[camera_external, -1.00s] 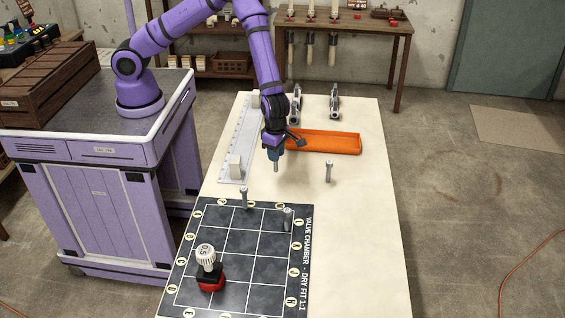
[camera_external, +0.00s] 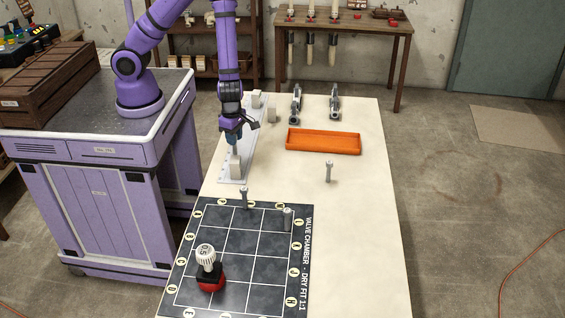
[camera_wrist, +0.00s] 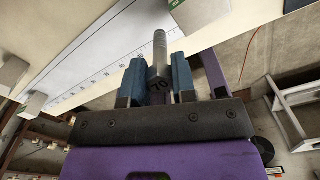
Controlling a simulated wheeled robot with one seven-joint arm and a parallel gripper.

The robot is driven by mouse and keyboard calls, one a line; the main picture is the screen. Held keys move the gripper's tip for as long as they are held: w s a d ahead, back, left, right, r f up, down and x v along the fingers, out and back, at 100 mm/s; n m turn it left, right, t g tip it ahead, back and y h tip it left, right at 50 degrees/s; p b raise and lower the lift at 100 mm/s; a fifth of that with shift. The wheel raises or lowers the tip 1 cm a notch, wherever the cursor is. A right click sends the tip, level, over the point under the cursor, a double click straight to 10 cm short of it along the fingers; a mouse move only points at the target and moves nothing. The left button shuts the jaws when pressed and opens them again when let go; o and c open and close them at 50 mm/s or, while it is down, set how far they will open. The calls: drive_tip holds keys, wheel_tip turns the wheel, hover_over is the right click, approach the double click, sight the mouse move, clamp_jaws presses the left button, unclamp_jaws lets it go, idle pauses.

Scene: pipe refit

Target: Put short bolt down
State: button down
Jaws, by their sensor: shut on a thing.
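My gripper (camera_external: 234,138) is above the near end of the white ruled plate (camera_external: 241,135), close over a pale block (camera_external: 236,166). It is shut on a grey bolt.
An orange tray (camera_external: 323,152) lies empty to the right. Bolts stand upright on the table (camera_external: 329,173), at the board's far edge (camera_external: 244,197) and on the board (camera_external: 287,219). A red-and-black valve (camera_external: 210,270) sits on the dark gridded board (camera_external: 255,270). Metal fittings (camera_external: 335,104) lie behind. The table's right side is clear.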

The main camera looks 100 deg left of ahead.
drive_tip(key=w+a+n, duration=1.5)
drive_tip(key=a+n, duration=0.1)
drive_tip(key=shift+w+d+f, duration=0.25)
drive_tip(key=shift+w+f, duration=0.45)
drive_tip(key=shift+w, duration=1.85)
drive_tip(key=shift+w+d+f, duration=0.2)
drive_tip(key=shift+w+f, duration=0.55)
drive_tip(key=shift+w, duration=1.8)
drive_tip(key=shift+w+d+f, duration=0.25)
drive_tip(key=shift+w+f, duration=0.45)
drive_tip(key=shift+w, duration=1.85)
drive_tip(key=shift+f, duration=0.1)
drive_tip(key=c, duration=0.9)
unclamp_jaws()
wheel_tip(320, 180, up, 12)
drive_tip(key=shift+r, duration=0.15)
